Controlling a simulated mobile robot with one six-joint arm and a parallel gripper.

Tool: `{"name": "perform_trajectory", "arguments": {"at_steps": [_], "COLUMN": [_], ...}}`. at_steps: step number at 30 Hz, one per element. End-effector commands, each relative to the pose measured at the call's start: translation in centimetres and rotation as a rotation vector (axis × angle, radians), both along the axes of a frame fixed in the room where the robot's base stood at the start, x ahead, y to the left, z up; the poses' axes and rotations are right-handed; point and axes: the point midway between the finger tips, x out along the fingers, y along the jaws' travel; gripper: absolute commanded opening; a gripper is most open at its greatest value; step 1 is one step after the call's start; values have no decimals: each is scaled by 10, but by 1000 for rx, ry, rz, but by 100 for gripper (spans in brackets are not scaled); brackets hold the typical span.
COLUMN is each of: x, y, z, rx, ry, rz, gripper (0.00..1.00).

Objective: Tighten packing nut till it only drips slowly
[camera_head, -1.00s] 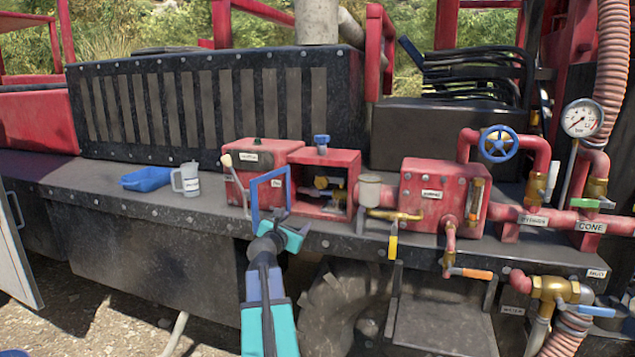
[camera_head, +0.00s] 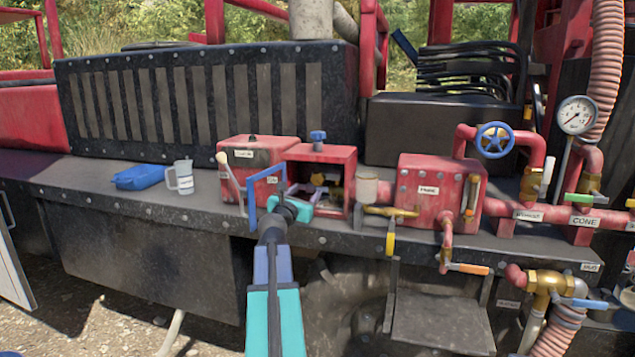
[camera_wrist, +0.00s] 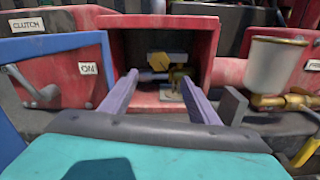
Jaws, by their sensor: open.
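A red box (camera_head: 343,155) with an open front stands on the machine's ledge. Inside it, a brass fitting (camera_head: 320,180) shows; in the wrist view it is a yellowish hex-shaped nut (camera_wrist: 168,66) on a grey horizontal shaft, with a brass piece (camera_wrist: 180,76) beside it. I cannot tell for sure which part is the packing nut, and no drip is visible. My gripper (camera_head: 293,188) is in front of the box opening. In the wrist view its two fingers (camera_wrist: 152,88) are apart, pointing into the opening, with nothing between them; the nut is beyond the tips.
A blue door panel (camera_head: 252,199) stands open at the opening's left. A pale cup (camera_head: 366,190) and brass valve (camera_head: 392,211) sit close on the right.

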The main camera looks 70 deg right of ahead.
Motion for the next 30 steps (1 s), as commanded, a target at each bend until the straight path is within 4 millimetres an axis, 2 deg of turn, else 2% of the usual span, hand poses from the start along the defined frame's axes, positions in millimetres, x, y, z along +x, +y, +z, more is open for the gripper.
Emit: {"name": "perform_trajectory", "arguments": {"at_steps": [30], "x": [5], "y": [-98], "z": [1], "rx": [0], "ry": [0], "rz": [-3], "gripper": [55]}}
